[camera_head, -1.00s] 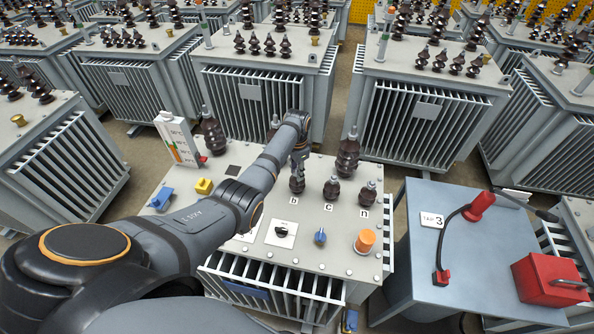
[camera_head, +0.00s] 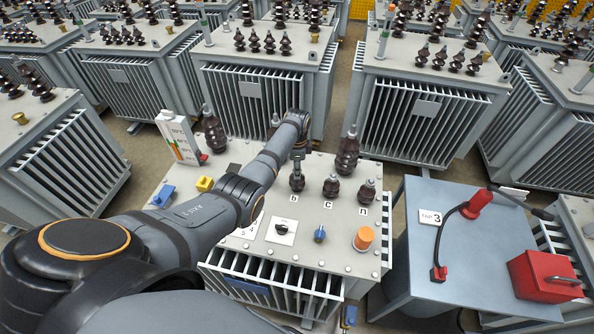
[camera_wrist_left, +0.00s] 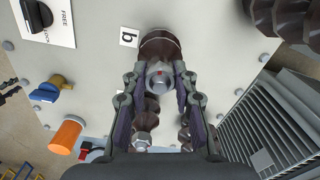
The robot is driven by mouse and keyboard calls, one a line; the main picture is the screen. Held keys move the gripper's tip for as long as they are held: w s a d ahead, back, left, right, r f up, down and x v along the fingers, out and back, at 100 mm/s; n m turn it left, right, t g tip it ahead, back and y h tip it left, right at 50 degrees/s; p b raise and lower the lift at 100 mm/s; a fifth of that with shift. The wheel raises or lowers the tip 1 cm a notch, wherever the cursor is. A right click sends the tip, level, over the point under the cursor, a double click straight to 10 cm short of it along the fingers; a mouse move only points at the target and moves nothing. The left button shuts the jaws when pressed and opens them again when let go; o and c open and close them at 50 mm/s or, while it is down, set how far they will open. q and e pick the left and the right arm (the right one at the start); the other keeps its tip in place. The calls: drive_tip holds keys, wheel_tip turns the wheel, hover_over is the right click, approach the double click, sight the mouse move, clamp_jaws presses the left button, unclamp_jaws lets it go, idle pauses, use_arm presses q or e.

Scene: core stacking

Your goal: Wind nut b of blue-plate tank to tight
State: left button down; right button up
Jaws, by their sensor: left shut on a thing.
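The tank (camera_head: 330,255) in the middle of the head view has a blue plate (camera_head: 248,286) low on its front fins, partly behind my arm. Three short brown bushings stand on its lid beside labels b, c and n. My left gripper (camera_head: 297,160) points down onto bushing b (camera_head: 297,183). In the left wrist view, its fingers (camera_wrist_left: 160,74) are shut on the silver nut b (camera_wrist_left: 157,79), one on each side, above the brown bushing top and the b label (camera_wrist_left: 129,38). Bushing c (camera_head: 331,186) and bushing n (camera_head: 367,191) stand to the right. My right gripper is not in view.
Tall bushings (camera_head: 347,153) stand behind the short ones. An orange cap (camera_head: 364,238), blue knob (camera_head: 320,233) and black selector (camera_head: 283,229) sit at the lid's front. A blue-grey table (camera_head: 408,270) with a red tool stands right. Other tanks crowd the back.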

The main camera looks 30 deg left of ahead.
use_arm(q)
drive_tip(key=shift+r+m, duration=0.1)
drive_tip(key=shift+m, duration=0.7)
drive_tip(key=m, duration=0.2)
drive_tip(key=shift+m+p, duration=0.3)
drive_tip(key=shift+m, duration=0.1)
drive_tip(key=shift+m, duration=0.9)
drive_tip(key=m, duration=0.3)
drive_tip(key=shift+p, duration=0.3)
drive_tip(key=m, duration=0.3)
drive_tip(key=c, duration=1)
unclamp_jaws()
